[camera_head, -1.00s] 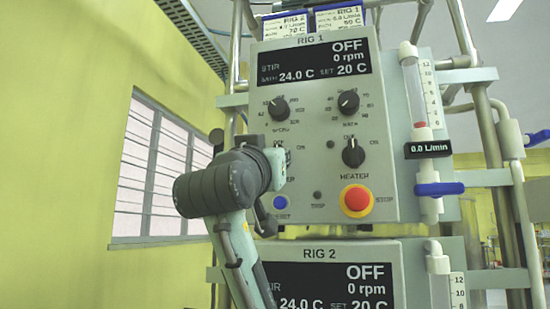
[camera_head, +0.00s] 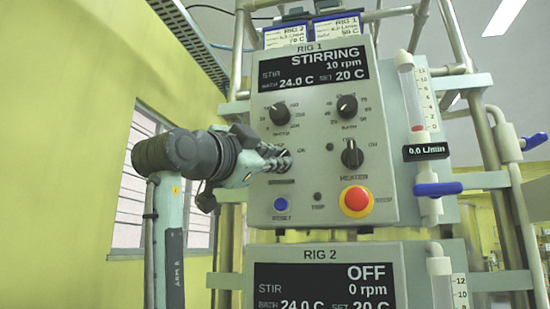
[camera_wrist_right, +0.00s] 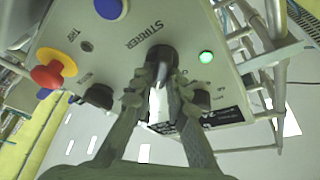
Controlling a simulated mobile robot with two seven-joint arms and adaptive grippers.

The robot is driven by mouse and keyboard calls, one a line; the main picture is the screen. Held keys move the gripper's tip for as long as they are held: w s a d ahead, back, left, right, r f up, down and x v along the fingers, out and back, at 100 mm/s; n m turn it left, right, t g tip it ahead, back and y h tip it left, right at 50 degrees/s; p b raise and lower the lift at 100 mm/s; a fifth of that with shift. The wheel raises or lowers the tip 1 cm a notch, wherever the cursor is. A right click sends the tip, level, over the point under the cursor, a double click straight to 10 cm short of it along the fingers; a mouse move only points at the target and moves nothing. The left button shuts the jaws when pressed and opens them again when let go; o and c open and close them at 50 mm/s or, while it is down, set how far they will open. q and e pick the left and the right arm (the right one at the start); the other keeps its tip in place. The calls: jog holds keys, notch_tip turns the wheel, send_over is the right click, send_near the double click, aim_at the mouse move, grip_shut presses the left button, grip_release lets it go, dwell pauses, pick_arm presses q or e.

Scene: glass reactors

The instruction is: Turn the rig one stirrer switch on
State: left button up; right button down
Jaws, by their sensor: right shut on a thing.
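The rig one panel (camera_head: 325,215) faces me, and its display (camera_head: 313,69) reads STIRRING, 10 rpm. My right gripper (camera_head: 280,160) is at the panel's left side, over the stirrer switch, which it hides in the head view. In the right wrist view, the dark stirrer switch (camera_wrist_right: 161,55) sits under the STIRRER label, between the fingertips of my right gripper (camera_wrist_right: 160,80), which are shut on it. A green light (camera_wrist_right: 206,57) is lit beside the switch. My left gripper is not in view.
The heater switch (camera_head: 352,154), red stop button (camera_head: 356,201) and blue reset button (camera_head: 281,204) are close by. Two dials sit above. A flow meter (camera_head: 420,110) with a blue valve (camera_head: 437,189) stands at right. The rig two panel (camera_head: 330,250) is below and reads OFF.

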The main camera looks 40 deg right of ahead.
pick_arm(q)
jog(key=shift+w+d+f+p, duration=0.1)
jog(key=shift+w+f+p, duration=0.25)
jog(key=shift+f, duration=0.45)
pick_arm(e)
jog(key=m+g, duration=0.1)
jog(key=m, duration=0.1)
jog(key=shift+m+y, duration=0.3)
jog(key=shift+m, duration=0.1)
jog(key=c, duration=1.6)
grip_release()
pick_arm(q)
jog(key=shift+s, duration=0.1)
pick_arm(e)
jog(key=shift+o, duration=0.5)
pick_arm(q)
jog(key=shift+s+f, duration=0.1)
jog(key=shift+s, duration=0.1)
pick_arm(e)
jog(key=v, duration=1.2)
